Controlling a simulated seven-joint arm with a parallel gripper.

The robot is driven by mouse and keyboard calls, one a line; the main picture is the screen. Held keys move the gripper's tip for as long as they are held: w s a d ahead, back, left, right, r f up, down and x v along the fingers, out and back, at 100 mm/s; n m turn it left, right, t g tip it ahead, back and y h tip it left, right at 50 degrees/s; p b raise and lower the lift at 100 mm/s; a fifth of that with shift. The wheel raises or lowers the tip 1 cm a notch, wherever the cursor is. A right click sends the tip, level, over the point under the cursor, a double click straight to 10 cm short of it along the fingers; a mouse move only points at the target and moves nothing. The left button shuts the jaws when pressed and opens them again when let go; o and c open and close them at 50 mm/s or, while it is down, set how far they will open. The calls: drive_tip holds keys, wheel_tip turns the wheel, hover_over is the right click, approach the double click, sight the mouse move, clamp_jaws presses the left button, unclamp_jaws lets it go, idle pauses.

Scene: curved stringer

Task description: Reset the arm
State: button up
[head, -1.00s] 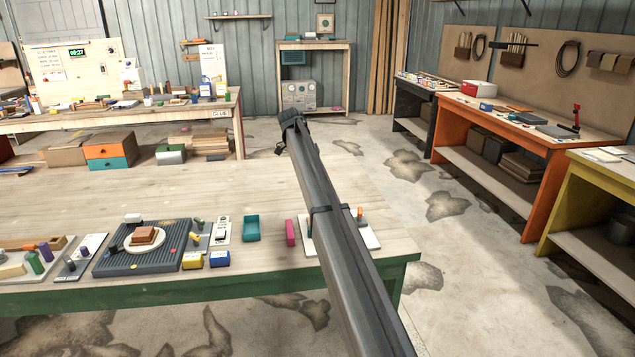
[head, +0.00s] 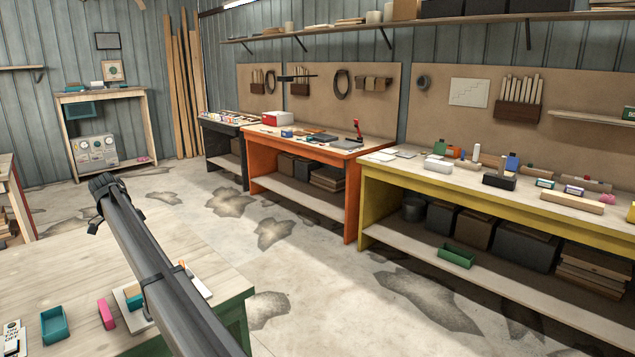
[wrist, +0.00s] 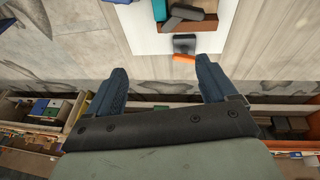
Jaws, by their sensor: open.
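My arm reaches out over the light wooden table (head: 200,237) at the lower left of the head view, with my gripper (head: 97,205) at its far end, small and dark there. In the wrist view my gripper (wrist: 162,82) shows two blue fingers spread well apart. Nothing is between them. Beyond the fingertips lie a white board (wrist: 150,38) with a brown tray, a dark grey block (wrist: 184,43) and an orange piece (wrist: 184,58). My arm hides part of the white board in the head view.
A teal tray (head: 55,326) and a pink block (head: 106,314) lie on the near table, left of my arm. An orange bench (head: 300,150) and a yellow bench (head: 480,185) line the right wall. Open concrete floor (head: 300,270) lies between.

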drive_tip(key=s+d+f+n+g+y, duration=0.1)
drive_tip(key=d+f+n, duration=0.45)
drive_tip(key=d, duration=0.55)
drive_tip(key=s+d+f+n+g+y, duration=0.1)
drive_tip(key=d+f+n, duration=0.4)
drive_tip(key=d, duration=0.7)
drive_tip(key=s+d+f+g, duration=0.1)
drive_tip(key=s+d+f, duration=0.3)
drive_tip(key=d+f, duration=0.5)
drive_tip(key=s+d+f+g, duration=0.1)
drive_tip(key=s+d+f, duration=0.2)
drive_tip(key=d+f, duration=0.65)
drive_tip(key=s+d+f+g, duration=0.1)
drive_tip(key=s+d+f, duration=0.3)
drive_tip(key=d+f, duration=0.55)
drive_tip(key=s+d+f+g, duration=0.1)
drive_tip(key=s+d+f, duration=0.5)
drive_tip(key=s+f, duration=0.35)
drive_tip(key=s+d+f, duration=0.7)
drive_tip(key=s+f, duration=0.1)
drive_tip(key=s, duration=0.2)
drive_tip(key=s+d+f+m+g, duration=0.1)
drive_tip(key=s+d+f, duration=0.1)
drive_tip(key=s, duration=0.9)
drive_tip(key=s+d+f+m+g+y, duration=0.1)
drive_tip(key=s+d, duration=0.4)
drive_tip(key=s, duration=0.7)
drive_tip(key=shift+s+f+y, duration=0.3)
drive_tip(key=shift+f, duration=0.1)
drive_tip(key=shift+d, duration=0.1)
